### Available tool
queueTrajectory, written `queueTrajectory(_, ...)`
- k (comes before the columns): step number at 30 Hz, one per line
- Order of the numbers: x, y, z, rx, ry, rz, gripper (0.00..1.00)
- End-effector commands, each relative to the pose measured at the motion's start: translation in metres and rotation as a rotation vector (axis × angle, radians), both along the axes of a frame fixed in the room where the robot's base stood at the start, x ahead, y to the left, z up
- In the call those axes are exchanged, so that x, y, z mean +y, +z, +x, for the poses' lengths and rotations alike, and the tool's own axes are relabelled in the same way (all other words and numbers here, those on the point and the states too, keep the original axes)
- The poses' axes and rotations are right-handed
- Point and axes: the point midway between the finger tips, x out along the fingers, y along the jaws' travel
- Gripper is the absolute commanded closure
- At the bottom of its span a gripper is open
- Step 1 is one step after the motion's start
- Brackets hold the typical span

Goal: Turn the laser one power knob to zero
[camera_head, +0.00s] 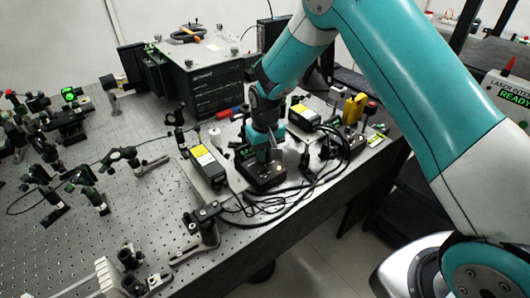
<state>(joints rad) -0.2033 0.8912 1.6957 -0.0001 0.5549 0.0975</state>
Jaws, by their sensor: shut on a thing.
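A small black control box (266,182) with a green lit display (246,154) sits on the optical bench in the middle. My gripper (270,157) reaches down from above onto this box and is shut on its knob. The fingers and arm hide the knob, so its setting cannot be read. No label shows which laser the box belongs to.
Black cables (270,205) loop in front of the box. A second laser housing (304,112) and a yellow object (354,108) stand to the right. A large black instrument (210,80) stands behind. Optical mounts (122,158) fill the left; the front-left bench (100,235) has bare room.

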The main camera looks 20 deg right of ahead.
Motion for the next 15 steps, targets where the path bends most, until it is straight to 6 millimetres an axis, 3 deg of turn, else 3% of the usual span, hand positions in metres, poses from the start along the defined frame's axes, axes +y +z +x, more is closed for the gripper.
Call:
queueTrajectory(3,0.0000,0.0007,0.0000,0.000,0.000,0.000,1.00)
queueTrajectory(4,0.0000,0.0007,0.0001,0.000,0.000,0.000,0.76)
queueTrajectory(5,0.0000,0.0007,0.0001,0.000,0.000,0.000,0.70)
queueTrajectory(15,0.0002,0.0033,0.0005,-0.002,-0.001,0.000,0.70)
